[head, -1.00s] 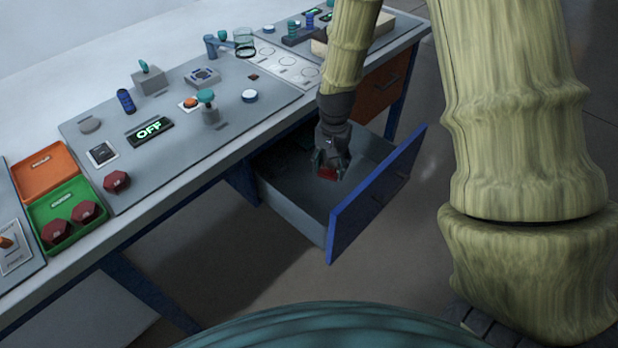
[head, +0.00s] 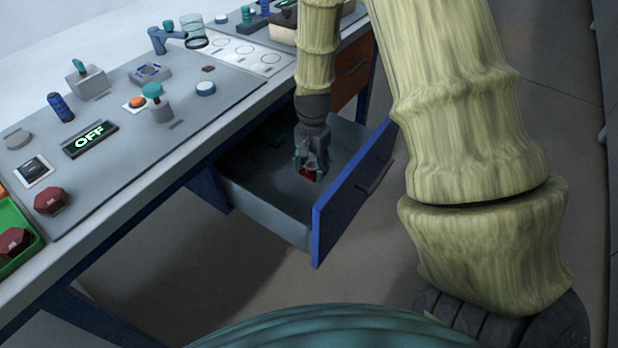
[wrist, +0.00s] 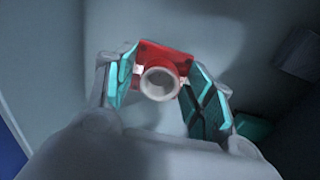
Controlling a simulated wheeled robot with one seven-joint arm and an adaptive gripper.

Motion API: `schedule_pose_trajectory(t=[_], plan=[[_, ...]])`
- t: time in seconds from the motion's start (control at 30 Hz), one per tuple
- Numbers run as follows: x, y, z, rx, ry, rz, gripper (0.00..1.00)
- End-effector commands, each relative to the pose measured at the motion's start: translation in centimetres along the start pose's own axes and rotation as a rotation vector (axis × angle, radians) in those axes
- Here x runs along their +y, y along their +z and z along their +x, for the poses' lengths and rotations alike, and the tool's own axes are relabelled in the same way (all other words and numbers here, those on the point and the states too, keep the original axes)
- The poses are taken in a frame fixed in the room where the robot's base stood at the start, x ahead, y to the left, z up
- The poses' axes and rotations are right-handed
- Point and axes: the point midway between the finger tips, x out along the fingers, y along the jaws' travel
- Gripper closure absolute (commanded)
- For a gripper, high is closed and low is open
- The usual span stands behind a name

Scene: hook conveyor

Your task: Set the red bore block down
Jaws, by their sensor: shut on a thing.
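The red bore block (wrist: 165,60) is between the teal-padded fingers of my gripper (wrist: 165,82) in the wrist view, with its pale round bore facing the camera. In the head view my gripper (head: 311,170) points down inside the open drawer, shut on the block (head: 308,173), which shows as a small red patch. The fingers hide most of the block there. I cannot tell whether the block touches the drawer floor. The drawer (head: 265,211) is grey inside with a blue front (head: 350,195).
A teal thing (wrist: 252,127) lies in the drawer, right of my gripper in the wrist view. The bench panel (head: 110,180) left of the drawer carries buttons, an OFF display (head: 90,138) and a dark red hexagonal block (head: 50,200). A green tray (head: 22,255) holds another.

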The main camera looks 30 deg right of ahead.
Motion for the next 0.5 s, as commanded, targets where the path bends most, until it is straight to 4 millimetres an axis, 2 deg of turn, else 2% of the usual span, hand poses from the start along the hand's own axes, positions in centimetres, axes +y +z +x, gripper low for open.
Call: schedule_pose_trajectory(t=[0.03, 0.23, 0.5], plan=[[0.0, 0.0, 0.8, -0.001, 0.001, 0.000, 0.80], [0.0, 0.0, 2.1, 0.000, 0.000, 0.000, 0.80], [0.0, 0.1, 5.0, -0.001, 0.000, 0.000, 0.80]])
